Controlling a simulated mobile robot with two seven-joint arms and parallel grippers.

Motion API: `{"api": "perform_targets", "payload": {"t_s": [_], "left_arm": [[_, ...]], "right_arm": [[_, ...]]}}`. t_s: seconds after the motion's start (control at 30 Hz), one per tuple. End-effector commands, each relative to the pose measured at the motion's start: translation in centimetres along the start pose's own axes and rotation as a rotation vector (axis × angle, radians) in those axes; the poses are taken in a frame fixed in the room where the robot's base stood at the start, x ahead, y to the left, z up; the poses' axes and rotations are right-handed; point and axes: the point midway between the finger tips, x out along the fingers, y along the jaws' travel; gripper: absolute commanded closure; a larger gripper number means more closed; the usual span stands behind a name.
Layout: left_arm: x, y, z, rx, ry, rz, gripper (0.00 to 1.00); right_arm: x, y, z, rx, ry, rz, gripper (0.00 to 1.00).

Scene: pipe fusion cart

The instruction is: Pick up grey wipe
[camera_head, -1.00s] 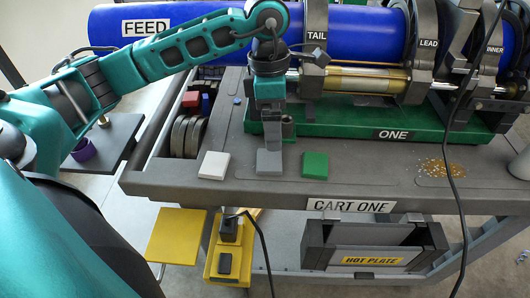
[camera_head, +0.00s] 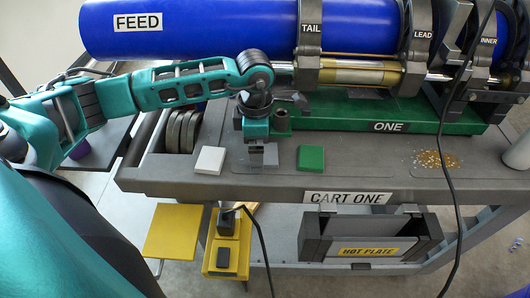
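The grey wipe (camera_head: 270,157) is a small flat grey square on the front of the cart top, between a white wipe (camera_head: 210,160) and a green wipe (camera_head: 311,158). My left gripper (camera_head: 257,149) points down right at the grey wipe and covers part of it. Its fingers overlap the wipe in this view, so I cannot tell whether they are open or shut on it. The wipe seems to be at the cart surface. My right gripper is not in view.
A blue pipe (camera_head: 220,30) and its clamps stand behind on a green base (camera_head: 350,115). A black cable (camera_head: 450,150) hangs at the right, past gold-coloured bits (camera_head: 437,159). The hot plate (camera_head: 370,240) is below.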

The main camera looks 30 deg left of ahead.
Motion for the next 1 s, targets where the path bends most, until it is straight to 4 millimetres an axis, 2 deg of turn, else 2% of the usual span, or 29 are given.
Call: {"api": "perform_targets", "payload": {"t_s": [0.1,0.33,0.83,1.0], "left_arm": [[0.90,-0.04,0.03,0.000,-0.001,-0.001,0.00],[0.99,-0.02,0.04,0.000,-0.001,0.000,0.00],[0.94,-0.02,0.05,0.000,-0.001,0.000,0.48],[0.93,-0.01,0.05,0.000,-0.002,0.000,0.50]], "right_arm": [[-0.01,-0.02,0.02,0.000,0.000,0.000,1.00],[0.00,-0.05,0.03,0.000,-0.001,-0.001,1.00],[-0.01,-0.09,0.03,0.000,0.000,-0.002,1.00],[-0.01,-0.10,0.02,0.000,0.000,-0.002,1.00]]}}
